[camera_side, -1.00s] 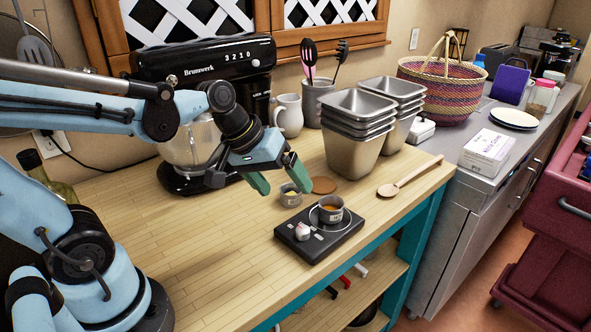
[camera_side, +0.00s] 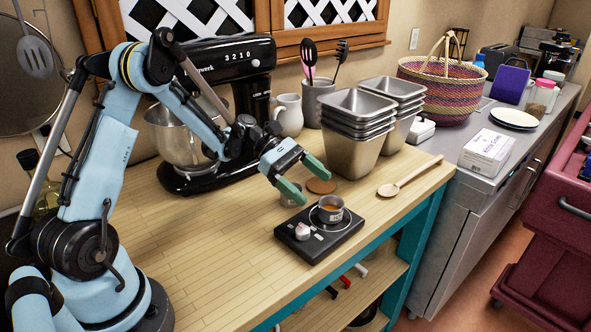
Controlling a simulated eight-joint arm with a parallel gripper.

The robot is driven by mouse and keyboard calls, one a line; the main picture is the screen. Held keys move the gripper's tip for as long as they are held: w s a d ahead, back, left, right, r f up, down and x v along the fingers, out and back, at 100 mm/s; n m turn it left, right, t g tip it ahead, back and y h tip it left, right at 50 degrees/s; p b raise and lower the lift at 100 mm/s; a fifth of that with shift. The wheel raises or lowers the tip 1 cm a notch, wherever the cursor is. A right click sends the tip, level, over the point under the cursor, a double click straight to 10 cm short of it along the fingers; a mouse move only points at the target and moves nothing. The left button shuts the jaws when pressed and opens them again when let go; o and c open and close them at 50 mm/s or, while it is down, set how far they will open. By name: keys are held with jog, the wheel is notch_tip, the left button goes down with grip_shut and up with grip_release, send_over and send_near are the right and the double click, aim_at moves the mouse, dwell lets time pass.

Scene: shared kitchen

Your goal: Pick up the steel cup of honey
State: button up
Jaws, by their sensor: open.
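A small steel cup with amber contents, which look like honey (camera_side: 331,209), stands upright on the round plate of a black scale (camera_side: 318,247). My gripper (camera_side: 316,189) has green fingers spread apart with nothing between them. It points down and right, above and behind the amber cup in the picture, apart from it.
A small whitish object (camera_side: 302,231) sits on the scale. A wooden spoon (camera_side: 408,178) lies to the right, stacked steel pans (camera_side: 355,150) stand behind, a mixer (camera_side: 205,115) back left. The front left counter (camera_side: 200,250) is clear.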

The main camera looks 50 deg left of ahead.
aim_at(341, 212)
jog(key=shift+a+f+n+h, duration=0.25)
jog(key=shift+f+n+h, duration=0.05)
jog(key=shift+f, duration=0.15)
jog(key=shift+d+f, duration=0.1)
jog(key=shift+d, duration=0.15)
jog(key=shift+x, duration=3.45)
jog(key=shift+w+a+f, duration=0.1)
jog(key=shift+w+f, duration=0.05)
jog(key=c, duration=1.2)
